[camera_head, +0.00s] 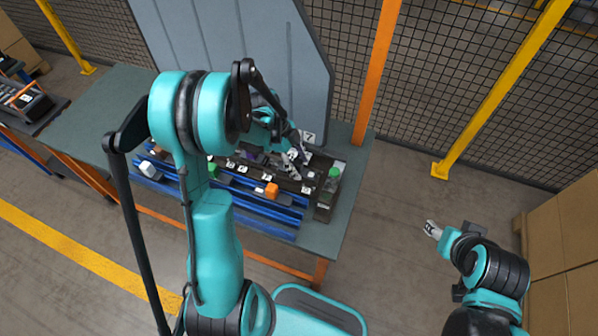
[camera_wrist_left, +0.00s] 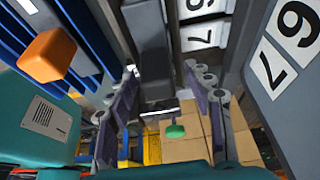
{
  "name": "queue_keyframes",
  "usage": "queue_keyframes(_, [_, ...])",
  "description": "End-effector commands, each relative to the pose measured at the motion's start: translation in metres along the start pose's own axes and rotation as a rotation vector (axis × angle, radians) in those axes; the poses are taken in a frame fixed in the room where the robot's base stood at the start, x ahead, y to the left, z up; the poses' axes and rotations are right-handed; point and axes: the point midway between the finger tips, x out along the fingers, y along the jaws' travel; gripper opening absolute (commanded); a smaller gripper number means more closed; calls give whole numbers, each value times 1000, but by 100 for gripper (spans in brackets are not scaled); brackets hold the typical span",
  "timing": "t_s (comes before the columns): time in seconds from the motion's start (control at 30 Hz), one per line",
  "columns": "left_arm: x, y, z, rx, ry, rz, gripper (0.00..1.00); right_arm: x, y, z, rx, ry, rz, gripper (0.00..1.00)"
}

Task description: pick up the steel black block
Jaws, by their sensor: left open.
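My left gripper (camera_head: 292,165) is over the dark rack on the workbench, beside the label "7" in the head view. In the left wrist view its two fingers (camera_wrist_left: 168,98) are spread apart with nothing clamped between them. A dark grey block-like shape (camera_wrist_left: 150,50) shows between and beyond the fingers, near white number labels. It may be the steel black block; I cannot tell for sure. In the head view the arm and gripper cover much of that area, and I cannot pick the block out. My right gripper (camera_head: 432,229) is away from the bench, over the floor at the right.
An orange block (camera_head: 271,190) sits by the blue rails (camera_head: 255,205); it also shows in the left wrist view (camera_wrist_left: 47,56). A green-topped item (camera_head: 333,173) stands at the rack's right end. A large grey panel (camera_head: 270,60) rises behind the bench (camera_head: 345,190). Boxes stand far right.

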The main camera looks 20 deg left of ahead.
Motion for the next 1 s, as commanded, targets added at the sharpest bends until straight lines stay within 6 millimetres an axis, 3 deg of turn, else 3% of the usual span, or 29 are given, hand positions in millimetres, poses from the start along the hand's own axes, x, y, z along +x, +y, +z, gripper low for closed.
queue_keyframes(0.13, [-1,0,0,0,0,0,49,-1,0,-1,0,0,0,51])
queue_keyframes(0.3, [-1,0,0,0,0,0,4,-1,0,-1,0,0,0,51])
queue_keyframes(0.33, [-1,0,0,0,0,0,0,-1,0,-1,0,0,0,51])
queue_keyframes(0.77, [-7,0,-3,0,0,0,0,-3,0,-2,0,0,0,51])
queue_keyframes(1.0, [-39,0,-16,0,0,0,0,-13,0,-10,0,0,0,51])
